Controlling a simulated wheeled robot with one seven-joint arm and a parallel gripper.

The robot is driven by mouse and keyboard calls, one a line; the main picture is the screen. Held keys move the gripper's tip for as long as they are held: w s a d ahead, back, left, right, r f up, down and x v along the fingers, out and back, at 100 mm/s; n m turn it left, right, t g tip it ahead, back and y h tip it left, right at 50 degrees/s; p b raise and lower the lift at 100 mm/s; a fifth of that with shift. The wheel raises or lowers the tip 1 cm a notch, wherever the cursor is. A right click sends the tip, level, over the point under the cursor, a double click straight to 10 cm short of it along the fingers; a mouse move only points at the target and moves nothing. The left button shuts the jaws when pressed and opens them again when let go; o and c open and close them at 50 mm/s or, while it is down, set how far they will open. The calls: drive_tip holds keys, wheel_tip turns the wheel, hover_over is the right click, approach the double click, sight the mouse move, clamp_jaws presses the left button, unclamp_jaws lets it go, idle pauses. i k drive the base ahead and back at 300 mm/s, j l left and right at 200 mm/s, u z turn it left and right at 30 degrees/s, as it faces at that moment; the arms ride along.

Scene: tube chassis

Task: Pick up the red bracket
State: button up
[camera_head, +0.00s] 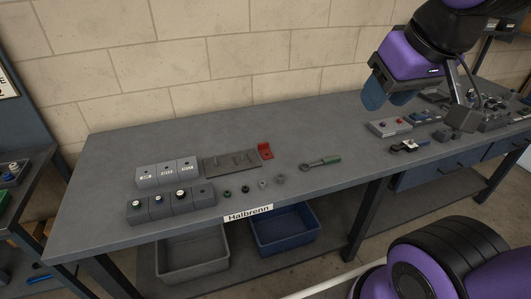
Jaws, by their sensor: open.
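The red bracket (265,152) is small and L-shaped. It stands on the grey workbench (330,125), just right of the dark plate with pegs (230,165). My gripper (388,98) hangs at the upper right below my purple and black arm. Its blue fingers are apart, and I see nothing between them. It is well to the right of the bracket and appears above the bench, not touching it.
Labelled grey blocks (168,173) and a row of dark blocks (170,204) stand on the left. Parts trays (388,127) crowd the right. The bench behind the bracket is clear.

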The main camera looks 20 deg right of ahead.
sight(263, 148)
drive_tip(key=i+j, duration=0.25)
drive_tip(key=i, duration=0.15)
drive_tip(key=i+j, duration=0.2)
drive_tip(key=i, duration=0.2)
